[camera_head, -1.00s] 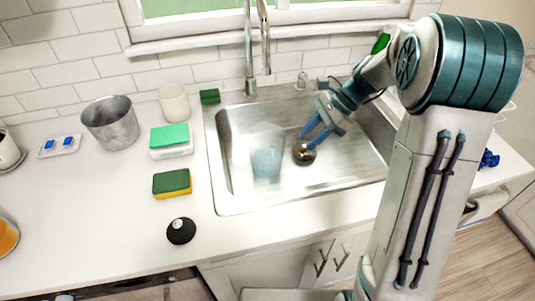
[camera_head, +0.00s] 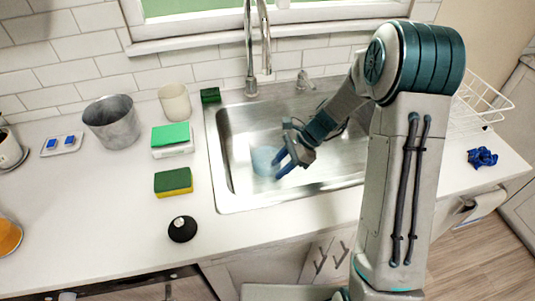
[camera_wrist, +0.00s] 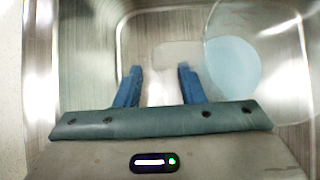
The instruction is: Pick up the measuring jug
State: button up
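The measuring jug (camera_head: 262,160) is a clear vessel with a pale blue lower part, standing in the left part of the sink. In the wrist view the jug (camera_wrist: 234,68) is at the upper right, just right of my right finger. My gripper (camera_head: 278,170) is low in the sink, beside the jug on its right side in the head view. Its blue fingers overlap the jug's edge there. In the wrist view my gripper (camera_wrist: 160,72) has its fingers apart. A pale blurred patch lies between them; I cannot tell whether it is the jug's handle or a reflection.
The steel sink (camera_head: 226,193) has walls close around the gripper. The faucet (camera_head: 250,60) rises behind. Left on the counter are a green-yellow sponge (camera_head: 173,181), a black round stopper (camera_head: 182,229), a metal pot (camera_head: 112,122) and a beige cup (camera_head: 174,102). A dish rack (camera_head: 480,105) stands right.

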jog(key=shift+s+a+f, duration=0.1)
jog(key=shift+a+f, duration=0.15)
jog(key=shift+f, duration=0.05)
grip_shut()
jog(key=shift+r, duration=0.1)
jog(key=shift+r, duration=0.1)
